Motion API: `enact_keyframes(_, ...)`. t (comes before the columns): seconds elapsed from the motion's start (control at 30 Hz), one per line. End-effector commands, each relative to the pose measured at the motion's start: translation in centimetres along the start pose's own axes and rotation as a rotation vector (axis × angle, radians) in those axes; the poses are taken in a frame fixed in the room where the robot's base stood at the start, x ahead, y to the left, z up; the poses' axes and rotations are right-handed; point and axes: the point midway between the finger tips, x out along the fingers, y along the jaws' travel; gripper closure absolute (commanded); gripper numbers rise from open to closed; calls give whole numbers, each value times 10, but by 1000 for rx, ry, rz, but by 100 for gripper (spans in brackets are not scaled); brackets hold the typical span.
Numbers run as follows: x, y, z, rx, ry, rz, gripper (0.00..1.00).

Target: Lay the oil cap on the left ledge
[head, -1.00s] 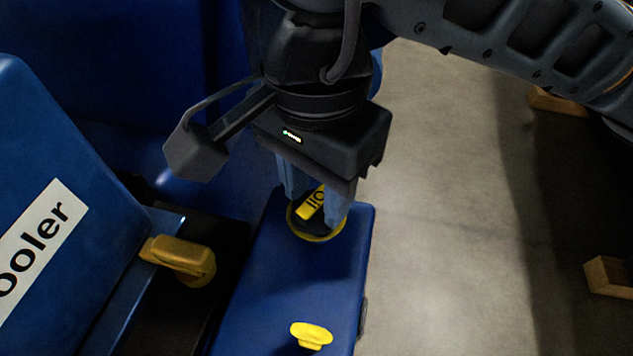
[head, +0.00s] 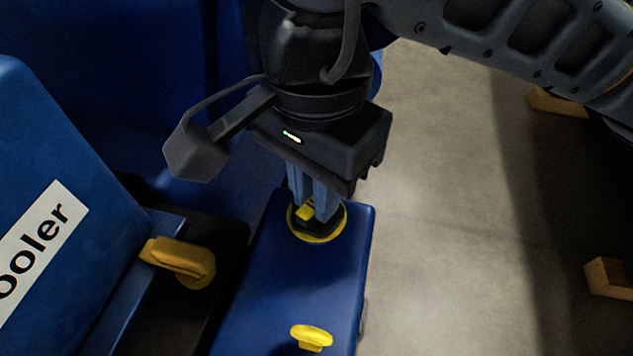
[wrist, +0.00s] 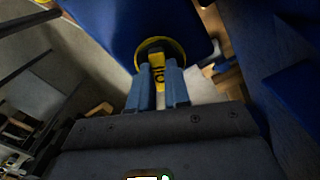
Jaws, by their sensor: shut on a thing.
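The oil cap (head: 304,210) has a yellow grip bar and sits in a yellow-rimmed ring (head: 318,239) on top of a blue block (head: 285,280). My gripper (head: 318,212) points down over it with both fingers shut on the bar. In the wrist view the cap's bar (wrist: 158,75), with "Oil" lettering, lies between the fingertips, and the round rim shows beyond it. I cannot tell whether the cap is loose from its seat. I cannot make out which surface is the left ledge.
A yellow handle (head: 180,259) sticks out at the left, beside a blue panel with a label reading "ooler" (head: 38,250). A small yellow knob (head: 311,336) stands on the near part of the block. Wooden pieces (head: 608,277) lie at the right. Grey floor is open between.

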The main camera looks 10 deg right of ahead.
Motion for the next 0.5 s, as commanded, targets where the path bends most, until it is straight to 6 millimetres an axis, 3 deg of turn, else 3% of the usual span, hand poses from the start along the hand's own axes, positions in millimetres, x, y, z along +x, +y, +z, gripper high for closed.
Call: enact_keyframes(0.5, -19, 0, 0, 0, 1, -3, 100)
